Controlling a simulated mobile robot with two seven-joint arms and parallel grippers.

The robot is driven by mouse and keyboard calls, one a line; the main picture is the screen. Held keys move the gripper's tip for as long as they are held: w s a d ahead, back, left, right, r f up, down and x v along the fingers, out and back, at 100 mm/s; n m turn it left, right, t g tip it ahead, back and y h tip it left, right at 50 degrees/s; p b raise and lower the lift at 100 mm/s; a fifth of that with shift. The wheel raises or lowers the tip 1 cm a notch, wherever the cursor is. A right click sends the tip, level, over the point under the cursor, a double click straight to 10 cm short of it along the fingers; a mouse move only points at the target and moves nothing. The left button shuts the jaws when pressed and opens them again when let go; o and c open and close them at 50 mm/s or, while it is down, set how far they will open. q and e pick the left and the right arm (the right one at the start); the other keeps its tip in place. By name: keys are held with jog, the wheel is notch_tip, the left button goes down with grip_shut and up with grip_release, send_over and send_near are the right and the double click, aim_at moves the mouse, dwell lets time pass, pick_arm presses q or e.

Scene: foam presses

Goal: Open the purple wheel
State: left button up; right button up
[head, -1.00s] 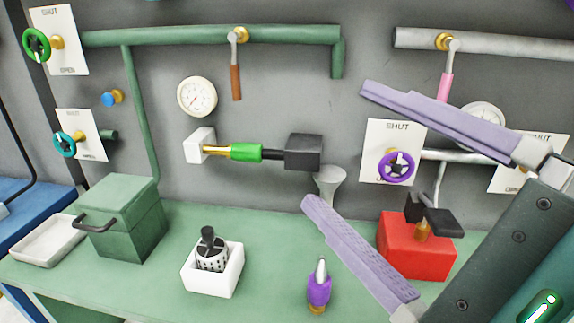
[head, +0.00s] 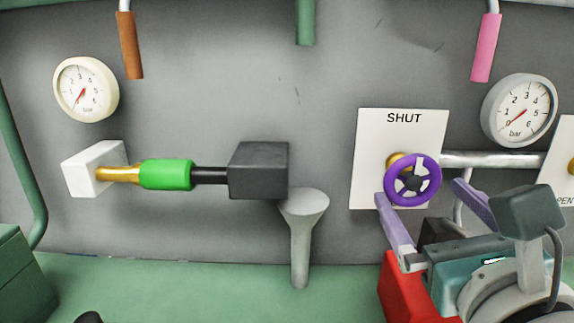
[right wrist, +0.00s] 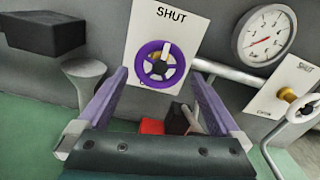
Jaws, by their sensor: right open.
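The purple wheel (head: 412,180) is mounted on a brass stem in front of a white plate (head: 370,150) marked SHUT at its top. It also shows in the right wrist view (right wrist: 159,64), between and beyond my fingertips. My right gripper (head: 420,190) is open, its two lilac fingers spread and pointing at the wheel from below. In the right wrist view my right gripper (right wrist: 158,75) has nothing between its fingers, and the wheel appears ahead of them. The plate's lower lettering is mostly hidden behind the wheel. My left gripper is not in view.
A red block (head: 400,293) with a black top stands below the wheel, partly behind my right arm. A grey funnel (head: 302,235) stands to the left. A pressure gauge (head: 519,108) and a grey pipe (head: 490,160) are to the right. A pink handle (head: 484,48) hangs above.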

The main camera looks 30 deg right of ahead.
aim_at(415, 187)
jog(key=shift+x, duration=2.15)
jog(key=shift+p, duration=0.3)
jog(key=c, duration=1.1)
